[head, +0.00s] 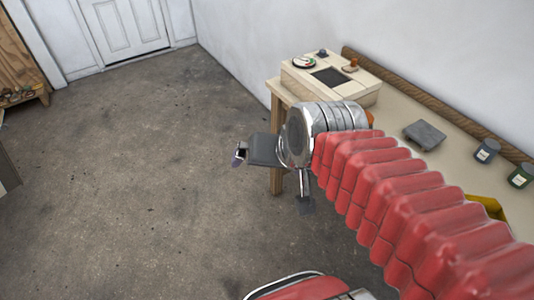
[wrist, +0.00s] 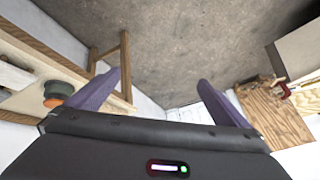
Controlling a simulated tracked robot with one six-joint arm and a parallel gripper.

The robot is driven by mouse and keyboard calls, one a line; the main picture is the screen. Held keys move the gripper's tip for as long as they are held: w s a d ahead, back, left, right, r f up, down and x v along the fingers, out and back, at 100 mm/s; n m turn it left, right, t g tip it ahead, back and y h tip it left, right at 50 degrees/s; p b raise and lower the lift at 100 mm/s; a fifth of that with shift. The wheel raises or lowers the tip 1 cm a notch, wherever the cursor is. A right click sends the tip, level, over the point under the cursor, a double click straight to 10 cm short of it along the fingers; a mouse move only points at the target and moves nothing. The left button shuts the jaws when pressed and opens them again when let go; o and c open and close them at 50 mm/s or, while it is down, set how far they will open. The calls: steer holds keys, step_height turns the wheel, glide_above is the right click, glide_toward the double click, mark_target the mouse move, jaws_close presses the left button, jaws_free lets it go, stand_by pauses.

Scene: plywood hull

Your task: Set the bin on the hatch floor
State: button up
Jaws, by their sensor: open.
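The plywood hull (head: 330,82) is a pale wooden box on the far end of the workbench in the head view. A dark square hatch opening (head: 330,77) is in its top; its floor cannot be made out. I cannot clearly identify a bin. A low grey block-like object (head: 424,135) lies on the bench, and a yellow object (head: 487,205) is partly hidden behind my red arm. My gripper (head: 272,180) is open and empty, out past the bench's left edge above the concrete floor. Its purple-grey fingers stand wide apart in the wrist view (wrist: 160,88).
Two dark jars (head: 487,151) (head: 520,176) stand at the bench's right. A round gauge (head: 304,62) and an orange-topped knob (head: 351,66) sit on the hull. A wooden cabinet (head: 17,60) and a white door (head: 125,25) are at the back.

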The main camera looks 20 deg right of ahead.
steer(key=s+n, duration=0.2)
steer(key=s+n+g, duration=0.1)
steer(key=s+n, duration=0.1)
steer(key=shift+s+d+f+h, duration=0.2)
steer(key=shift+s+h, duration=0.1)
steer(key=shift+h, duration=0.1)
steer(key=shift+c, duration=0.4)
